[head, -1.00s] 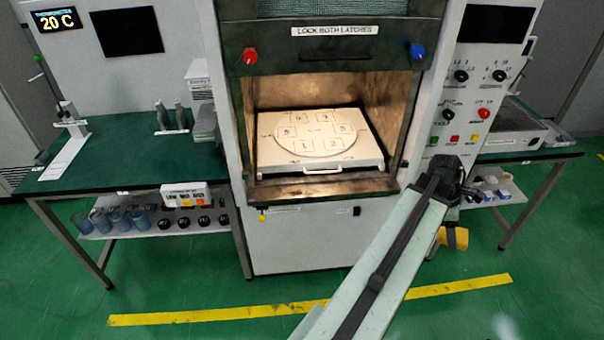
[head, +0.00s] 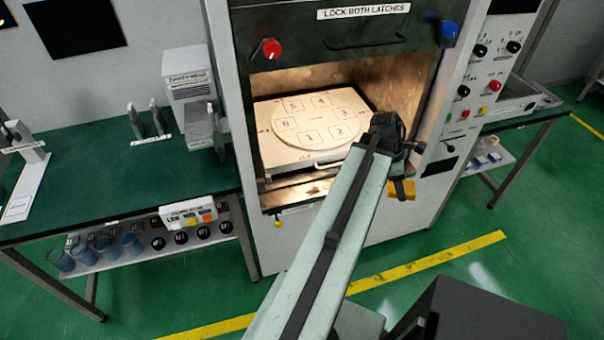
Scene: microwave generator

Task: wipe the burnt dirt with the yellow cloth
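A yellow cloth (head: 403,189) hangs at the end of my arm, below the wrist, in front of the right side of the open chamber. My gripper (head: 401,178) is mostly hidden behind its own wrist; the cloth appears to be held in it, but the fingers cannot be made out. The lit chamber holds a pale tray (head: 275,157) with a round plate (head: 318,118) marked with numbered squares. Brownish stains show on the chamber's back wall (head: 330,78) and on its front floor strip (head: 296,193). Which of these is the burnt dirt I cannot tell.
The raised door (head: 345,45) with red (head: 271,48) and blue (head: 449,30) latch knobs is above the opening. A green-topped bench (head: 110,185) stands left, another bench (head: 530,118) right.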

